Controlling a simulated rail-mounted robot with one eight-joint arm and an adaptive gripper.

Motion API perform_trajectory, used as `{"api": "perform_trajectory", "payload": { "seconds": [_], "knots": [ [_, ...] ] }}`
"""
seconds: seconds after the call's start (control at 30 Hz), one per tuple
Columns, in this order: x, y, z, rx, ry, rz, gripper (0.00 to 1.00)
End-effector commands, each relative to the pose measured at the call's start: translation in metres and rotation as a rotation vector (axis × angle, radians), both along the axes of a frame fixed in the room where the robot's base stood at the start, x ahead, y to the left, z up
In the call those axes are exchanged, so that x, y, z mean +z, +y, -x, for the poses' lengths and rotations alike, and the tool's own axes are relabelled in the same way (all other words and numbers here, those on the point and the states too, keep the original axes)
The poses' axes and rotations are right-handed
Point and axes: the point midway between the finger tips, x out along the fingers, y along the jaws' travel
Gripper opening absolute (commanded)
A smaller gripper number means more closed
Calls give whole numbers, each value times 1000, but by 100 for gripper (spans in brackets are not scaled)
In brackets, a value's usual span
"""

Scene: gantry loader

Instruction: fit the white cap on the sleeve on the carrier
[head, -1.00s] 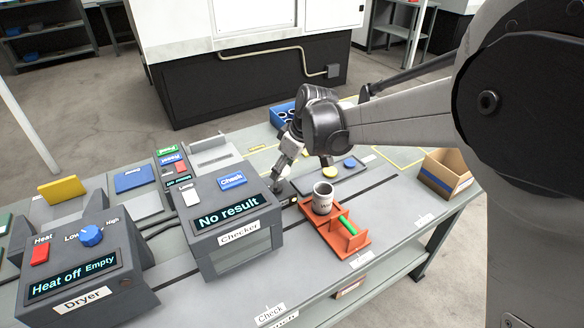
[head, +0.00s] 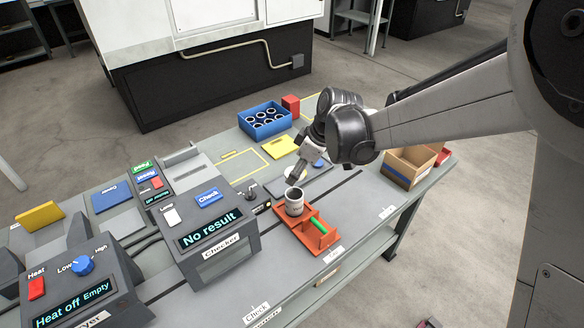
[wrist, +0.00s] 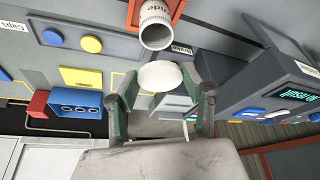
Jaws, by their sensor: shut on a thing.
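The white cap (wrist: 160,76) is between the fingertips of my gripper (wrist: 162,84) in the wrist view, and the gripper is shut on it. The sleeve (wrist: 156,28), a pale cup-like tube with dark lettering, shows its open end just beyond the cap, with a small gap in the picture. In the head view, the sleeve (head: 294,203) stands upright on the orange carrier (head: 325,243). My gripper (head: 296,174) is just above and behind the sleeve there. The cap is hard to make out in the head view.
The checker (head: 213,235), reading "No result", stands left of the carrier. A green bar (head: 318,226) lies on the carrier. A caps plate with blue (wrist: 51,38) and yellow discs is nearby. A blue bin (head: 265,122) and a cardboard box (head: 408,168) stand farther off.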

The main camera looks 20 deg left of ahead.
Motion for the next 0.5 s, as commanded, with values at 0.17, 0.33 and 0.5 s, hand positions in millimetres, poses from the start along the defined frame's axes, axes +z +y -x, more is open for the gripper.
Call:
{"api": "perform_trajectory", "payload": {
  "seconds": [0.17, 0.33, 0.5],
  "knots": [
    [-11, 0, 0, 0, 0, 0, 30],
    [-25, 1, 0, 0, 0, 0, 30],
    [-40, 1, 0, 0, 0, 0, 30]
  ]
}}
